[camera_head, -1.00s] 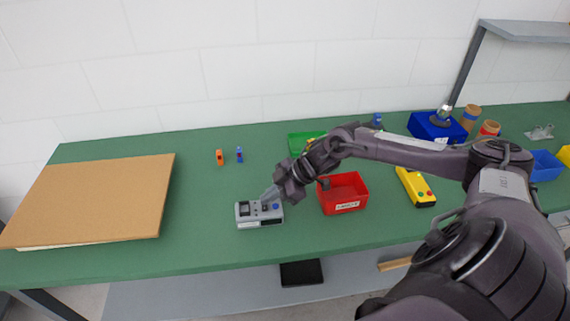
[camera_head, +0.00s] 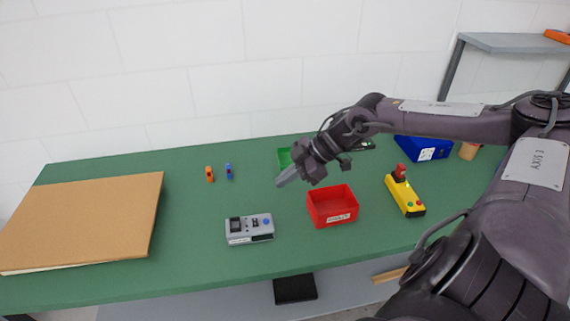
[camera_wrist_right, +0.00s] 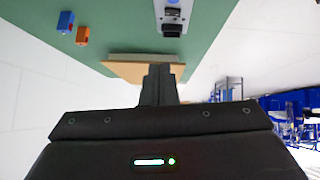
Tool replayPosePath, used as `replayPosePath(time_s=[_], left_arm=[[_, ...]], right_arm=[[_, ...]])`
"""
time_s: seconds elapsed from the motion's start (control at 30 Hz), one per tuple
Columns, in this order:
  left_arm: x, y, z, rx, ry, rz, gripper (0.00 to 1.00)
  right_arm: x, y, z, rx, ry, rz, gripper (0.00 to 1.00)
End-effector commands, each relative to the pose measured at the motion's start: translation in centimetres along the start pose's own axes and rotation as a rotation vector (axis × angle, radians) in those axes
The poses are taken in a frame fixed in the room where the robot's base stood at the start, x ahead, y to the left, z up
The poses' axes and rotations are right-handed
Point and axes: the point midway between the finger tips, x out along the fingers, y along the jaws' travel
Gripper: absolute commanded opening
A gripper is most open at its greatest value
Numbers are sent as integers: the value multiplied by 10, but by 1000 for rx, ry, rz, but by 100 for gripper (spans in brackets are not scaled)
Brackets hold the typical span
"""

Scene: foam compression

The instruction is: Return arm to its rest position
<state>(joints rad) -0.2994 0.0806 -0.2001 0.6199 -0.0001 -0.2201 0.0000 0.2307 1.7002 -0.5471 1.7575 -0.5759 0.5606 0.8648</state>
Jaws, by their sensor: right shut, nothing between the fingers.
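My right gripper (camera_head: 281,181) is shut and empty. It hangs above the green table, left of the red bin and up and right of the grey device in the head view. Its shut fingers also show in the right wrist view (camera_wrist_right: 159,84). The grey device (camera_head: 249,229) with a blue button lies on the table, apart from the gripper, and part of it shows at the top of the right wrist view (camera_wrist_right: 172,14). My left gripper is not in view.
A red bin (camera_head: 333,207), a yellow control box (camera_head: 405,196), a green bin (camera_head: 284,160) and a blue bin (camera_head: 424,149) stand around my right arm. Small orange (camera_head: 209,174) and blue (camera_head: 229,172) items sit behind. A brown board (camera_head: 80,220) covers the left end. The table's middle left is clear.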

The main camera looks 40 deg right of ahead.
Motion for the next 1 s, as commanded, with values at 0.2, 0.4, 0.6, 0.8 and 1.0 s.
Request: replayPosePath(time_s=[0.2,0.4,0.6,0.8,1.0], left_arm=[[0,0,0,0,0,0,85],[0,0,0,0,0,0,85],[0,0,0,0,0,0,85],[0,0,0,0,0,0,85],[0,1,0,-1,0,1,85]], right_arm=[[0,0,0,0,0,-1,0],[0,0,0,0,0,0,0],[13,-6,-1,-10,9,0,0],[105,-49,-23,-86,75,68,0],[177,-104,-68,-64,116,262,0]])
